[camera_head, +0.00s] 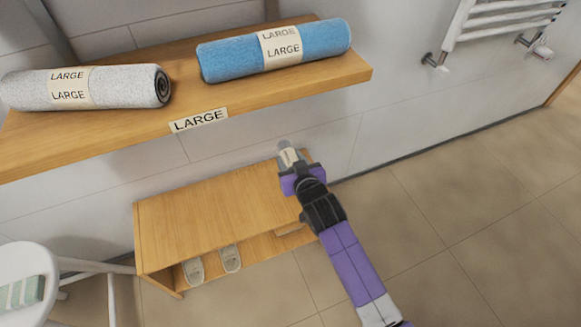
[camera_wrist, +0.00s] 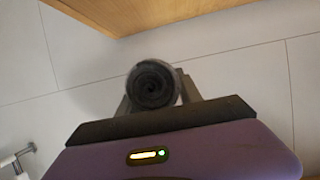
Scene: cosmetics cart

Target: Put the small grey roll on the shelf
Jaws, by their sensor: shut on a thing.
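The small grey roll (camera_head: 285,148) is in my gripper (camera_head: 291,162), held in the air near the wall, above the right end of the low wooden bench in the head view. In the wrist view my gripper (camera_wrist: 153,97) is shut around the roll, and the dark spiral end of the roll (camera_wrist: 152,84) faces the camera. The wooden shelf (camera_head: 250,103) with a "LARGE" label on its front edge is at the upper left of the head view. The held roll appears to the right of that label and below the edge in the picture.
On the shelf lie a large grey roll (camera_head: 120,87) and a blue roll (camera_head: 232,60), with a narrow gap between them. Slippers (camera_head: 230,259) rest in the bench (camera_head: 195,215), whose top is clear. A white stool (camera_head: 22,262) stands left, a towel rail (camera_head: 500,22) upper right.

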